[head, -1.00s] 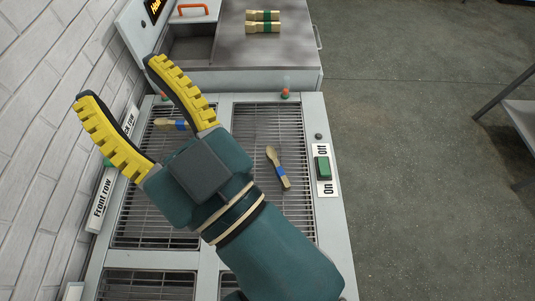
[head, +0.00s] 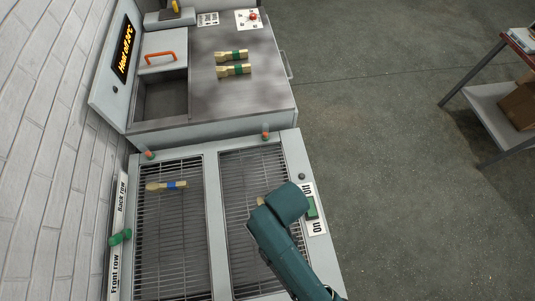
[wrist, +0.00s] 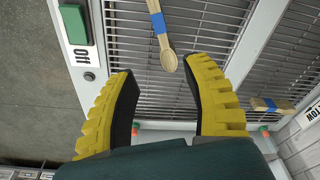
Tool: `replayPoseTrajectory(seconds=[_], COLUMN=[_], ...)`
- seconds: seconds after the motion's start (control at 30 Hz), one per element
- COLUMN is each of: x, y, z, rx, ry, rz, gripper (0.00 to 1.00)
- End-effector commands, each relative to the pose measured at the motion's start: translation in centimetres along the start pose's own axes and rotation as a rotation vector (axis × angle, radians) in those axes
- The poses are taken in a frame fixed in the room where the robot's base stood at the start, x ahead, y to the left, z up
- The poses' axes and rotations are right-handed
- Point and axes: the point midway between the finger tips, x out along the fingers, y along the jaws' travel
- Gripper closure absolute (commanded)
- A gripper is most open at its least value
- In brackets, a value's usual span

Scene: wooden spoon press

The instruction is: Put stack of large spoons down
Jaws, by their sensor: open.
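A wooden spoon stack with a blue band (wrist: 160,32) lies on the right-hand wire rack. In the wrist view it is just beyond my fingertips, apparently not held; in the head view my arm hides most of it. My gripper (wrist: 160,66) has its yellow fingers spread apart with nothing between them, above the rack. In the head view the fingers are hidden. Another blue-banded wooden spoon stack (head: 167,185) lies on the left-hand rack. Two green-banded wooden bundles (head: 232,55) (head: 234,71) lie on the metal press top.
The press (head: 210,100) has an open recess (head: 160,97) and an orange handle (head: 159,56). A green switch (head: 312,207) sits on the frame right of the racks, also in the wrist view (wrist: 74,24). A side table (head: 490,100) stands at the right. Much of both racks is bare.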

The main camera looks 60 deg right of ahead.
Motion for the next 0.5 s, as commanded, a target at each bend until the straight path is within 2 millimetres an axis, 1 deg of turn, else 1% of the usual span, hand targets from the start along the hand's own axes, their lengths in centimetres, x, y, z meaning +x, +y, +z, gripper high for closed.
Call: replayPoseTrajectory(seconds=[0.03, 0.1, 0.3, 0.5], x=[1.6, 3.4, 7.8, 10.0], y=[0.0, 0.0, -0.1, -0.1], z=[0.2, 0.1, 0.0, -0.1], rx=[-0.001, -0.001, -0.002, -0.002], ry=[-0.005, -0.003, 0.0, 0.001], rz=[0.0, 0.0, 0.0, 0.0], gripper=[0.51, 0.51, 0.51, 0.51])
